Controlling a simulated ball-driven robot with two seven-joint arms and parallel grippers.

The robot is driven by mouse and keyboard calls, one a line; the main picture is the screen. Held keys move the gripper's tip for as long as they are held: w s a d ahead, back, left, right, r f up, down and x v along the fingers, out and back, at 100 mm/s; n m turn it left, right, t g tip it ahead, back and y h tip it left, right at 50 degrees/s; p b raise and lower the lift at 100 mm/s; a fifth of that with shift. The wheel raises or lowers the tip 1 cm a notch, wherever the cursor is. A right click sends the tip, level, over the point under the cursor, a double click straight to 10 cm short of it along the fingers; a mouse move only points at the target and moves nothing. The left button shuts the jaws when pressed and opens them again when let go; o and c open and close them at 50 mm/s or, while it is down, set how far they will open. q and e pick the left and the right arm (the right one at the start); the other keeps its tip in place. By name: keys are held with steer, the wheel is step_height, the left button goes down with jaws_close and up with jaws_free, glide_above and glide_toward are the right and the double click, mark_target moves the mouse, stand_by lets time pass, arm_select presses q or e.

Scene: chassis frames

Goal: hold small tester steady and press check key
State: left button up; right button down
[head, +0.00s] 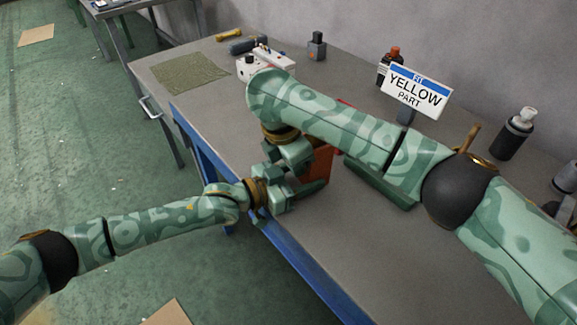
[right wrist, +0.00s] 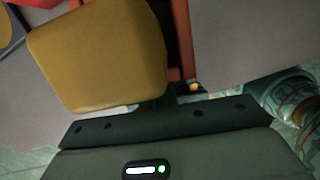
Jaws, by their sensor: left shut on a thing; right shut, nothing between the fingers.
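An orange-red box (head: 320,166), which looks like the small tester, stands near the table's front edge, largely hidden by my grippers. An orange-red strip (right wrist: 184,40) shows in the right wrist view. My left gripper (head: 292,192) is shut at the box's lower front side and appears to hold it. My right gripper (head: 294,158) is shut and empty, close beside the box's upper left part. In the right wrist view a yellow block (right wrist: 100,55) fills the left middle, very close; I cannot tell what it belongs to. The check key cannot be made out, nor whether my fingers touch it.
A YELLOW PART sign (head: 415,91) and a black bottle (head: 513,135) stand at the right. The front right of the grey table (head: 375,250) is clear.

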arm_select(q)
steer(key=shift+a, duration=0.1)
arm_select(e)
steer(key=shift+w+d, duration=0.15)
steer(key=shift+d, duration=0.1)
arm_select(q)
steer(key=shift+f, duration=0.1)
arm_select(e)
steer(key=shift+r, duration=0.25)
steer(key=v, duration=0.9)
steer(key=shift+a+r, duration=0.25)
steer(key=shift+a, duration=0.1)
arm_select(q)
steer(key=o, duration=0.8)
steer(key=shift+o, duration=0.2)
steer(key=shift+s, duration=0.1)
